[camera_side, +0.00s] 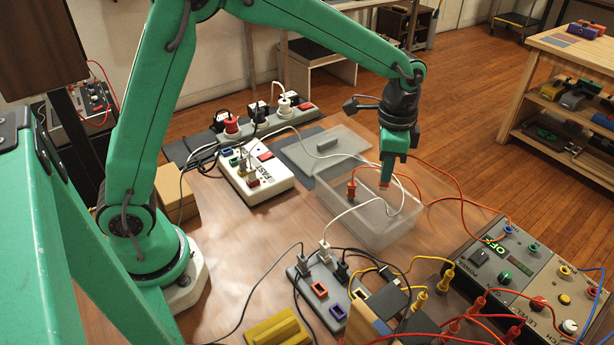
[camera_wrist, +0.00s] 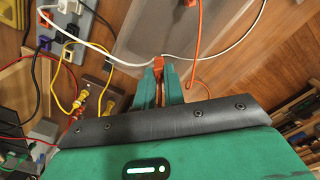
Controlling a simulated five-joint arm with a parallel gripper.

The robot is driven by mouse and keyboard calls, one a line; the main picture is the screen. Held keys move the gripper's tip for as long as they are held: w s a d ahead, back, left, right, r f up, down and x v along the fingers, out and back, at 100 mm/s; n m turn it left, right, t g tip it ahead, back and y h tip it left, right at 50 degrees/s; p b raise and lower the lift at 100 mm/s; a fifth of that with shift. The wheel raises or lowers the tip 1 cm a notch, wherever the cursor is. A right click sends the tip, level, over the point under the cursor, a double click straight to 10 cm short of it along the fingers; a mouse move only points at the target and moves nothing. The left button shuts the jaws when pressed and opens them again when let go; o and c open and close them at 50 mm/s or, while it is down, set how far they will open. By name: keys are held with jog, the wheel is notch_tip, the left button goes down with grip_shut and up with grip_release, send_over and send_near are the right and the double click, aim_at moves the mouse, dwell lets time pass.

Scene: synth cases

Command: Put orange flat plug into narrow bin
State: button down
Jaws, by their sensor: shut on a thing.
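My gripper (camera_side: 386,182) points down over the clear plastic bin (camera_side: 372,242), the only open bin I see. In the wrist view my gripper (camera_wrist: 160,80) is shut on an orange plug (camera_wrist: 158,62), which sticks out just past the fingertips. The fingers hide most of this plug. The bin is translucent and its rim also shows in the wrist view (camera_wrist: 140,42). Another orange-red plug (camera_side: 351,189) is upright at the bin's far left side; I cannot tell whether it touches the wall. An orange cord (camera_side: 450,180) runs from near my gripper to the right.
White cords cross the bin. A grey lid (camera_side: 325,152) lies behind it on a dark mat. A white power strip (camera_side: 256,178) stands left. A grey socket strip (camera_side: 318,292) and yellow plugs are in front. A panel with knobs (camera_side: 530,275) stands right.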

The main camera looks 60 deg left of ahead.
jog(key=shift+f, duration=1.05)
jog(key=c, duration=1.4)
grip_release()
jog(key=shift+r, duration=3.9)
